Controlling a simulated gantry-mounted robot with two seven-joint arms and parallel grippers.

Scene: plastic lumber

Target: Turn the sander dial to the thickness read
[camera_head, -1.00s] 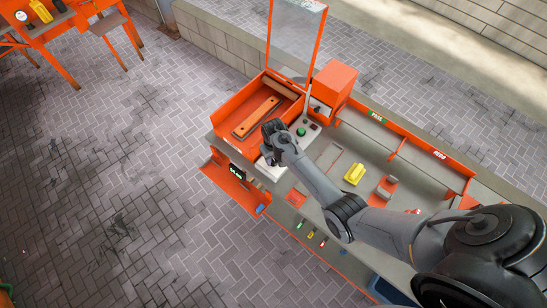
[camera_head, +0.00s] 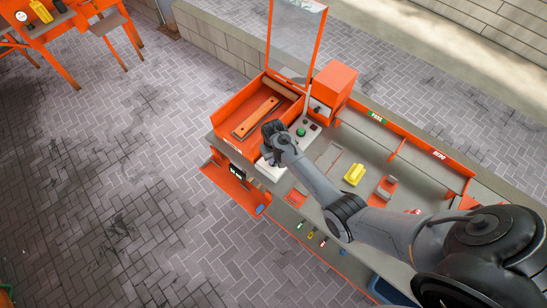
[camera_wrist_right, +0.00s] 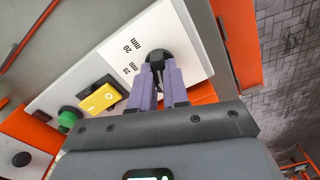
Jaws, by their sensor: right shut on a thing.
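The sander (camera_head: 225,118) is an orange open box with its clear guard raised, and a brown plank (camera_head: 258,117) lies inside it. In the right wrist view a black dial knob (camera_wrist_right: 155,52) stands on a white panel (camera_wrist_right: 174,27) printed with "20 mm" and "25 mm". My right gripper (camera_wrist_right: 159,72) has its purple fingers shut on the dial knob. In the head view my right gripper (camera_head: 272,135) is at the sander's front corner and hides the dial. A small display with green digits (camera_head: 236,173), too small to read, is below the bench front. My left gripper is not in view.
A green button (camera_wrist_right: 68,118) and a yellow part (camera_wrist_right: 102,98) are beside the dial panel. A yellow block (camera_head: 354,174) and orange holders lie on the grey bench to the right. An orange table (camera_head: 60,22) stands far left. The paved floor between is clear.

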